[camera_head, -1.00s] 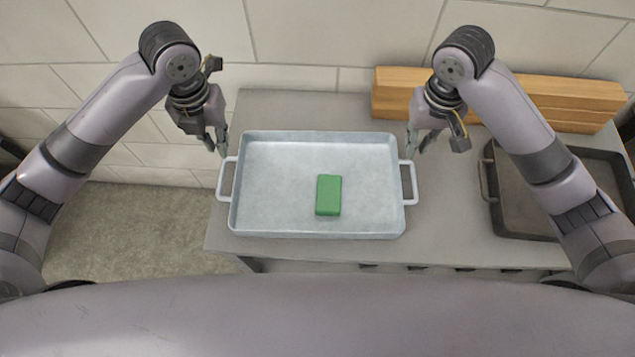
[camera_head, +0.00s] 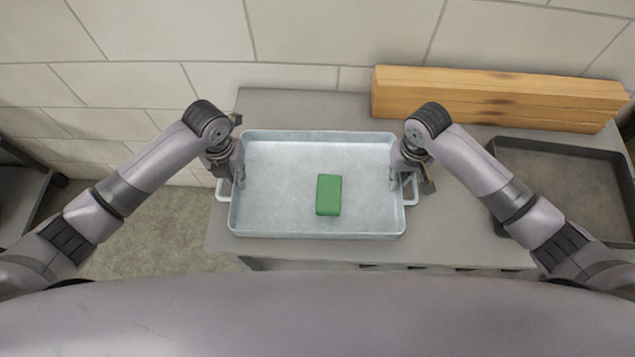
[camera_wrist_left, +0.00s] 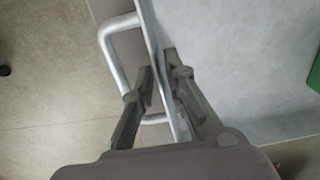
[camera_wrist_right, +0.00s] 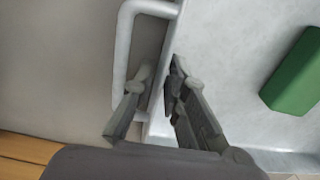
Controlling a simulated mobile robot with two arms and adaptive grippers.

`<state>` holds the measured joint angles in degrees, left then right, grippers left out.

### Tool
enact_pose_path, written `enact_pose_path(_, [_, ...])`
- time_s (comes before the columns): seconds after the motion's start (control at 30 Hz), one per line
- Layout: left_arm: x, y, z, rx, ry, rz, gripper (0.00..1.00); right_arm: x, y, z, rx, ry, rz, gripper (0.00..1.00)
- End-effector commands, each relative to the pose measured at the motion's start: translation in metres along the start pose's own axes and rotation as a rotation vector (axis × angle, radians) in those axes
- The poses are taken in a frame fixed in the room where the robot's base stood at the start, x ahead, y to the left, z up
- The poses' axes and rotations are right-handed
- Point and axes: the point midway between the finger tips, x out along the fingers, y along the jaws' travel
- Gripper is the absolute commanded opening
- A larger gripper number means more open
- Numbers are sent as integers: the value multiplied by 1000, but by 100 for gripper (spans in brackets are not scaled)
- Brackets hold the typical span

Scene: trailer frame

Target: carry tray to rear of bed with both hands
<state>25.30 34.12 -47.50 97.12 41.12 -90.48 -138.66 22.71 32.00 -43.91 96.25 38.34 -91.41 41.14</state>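The pale metal tray (camera_head: 280,225) rests on the grey bench, a loop handle at each short end. A green block (camera_head: 328,195) lies in it, right of its middle. My left gripper (camera_head: 238,178) is at the left wall by the left handle (camera_wrist_left: 108,45). Its fingers (camera_wrist_left: 160,65) are on either side of the wall, partly open with a visible gap. My right gripper (camera_head: 402,180) is at the right wall by the right handle (camera_wrist_right: 123,50). Its fingers (camera_wrist_right: 160,70) also straddle the wall, with a gap. In the head view the wrists partly hide the fingertips.
The grey bench (camera_head: 460,215) carries a stack of wooden beams (camera_head: 490,98) at the back right and a dark tray (camera_head: 570,180) on the right. A tiled wall (camera_head: 330,30) stands behind. Floor (camera_head: 150,230) shows to the left.

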Motion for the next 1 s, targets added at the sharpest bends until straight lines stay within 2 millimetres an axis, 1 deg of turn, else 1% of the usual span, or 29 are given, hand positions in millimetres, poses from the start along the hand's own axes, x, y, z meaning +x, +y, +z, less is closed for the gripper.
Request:
enact_pose_path(0.1, [5,0,-1,1,1,-1,13,5,0,0,0,0,1,13])
enact_pose_path(0.37, [6,0,0,1,0,0,13,6,0,0,0,0,0,13])
enact_pose_path(0.6, [5,0,0,0,0,0,0,5,0,0,0,0,0,0])
enact_pose_path(1.0, [5,0,0,0,0,0,0,5,0,0,0,1,0,0])
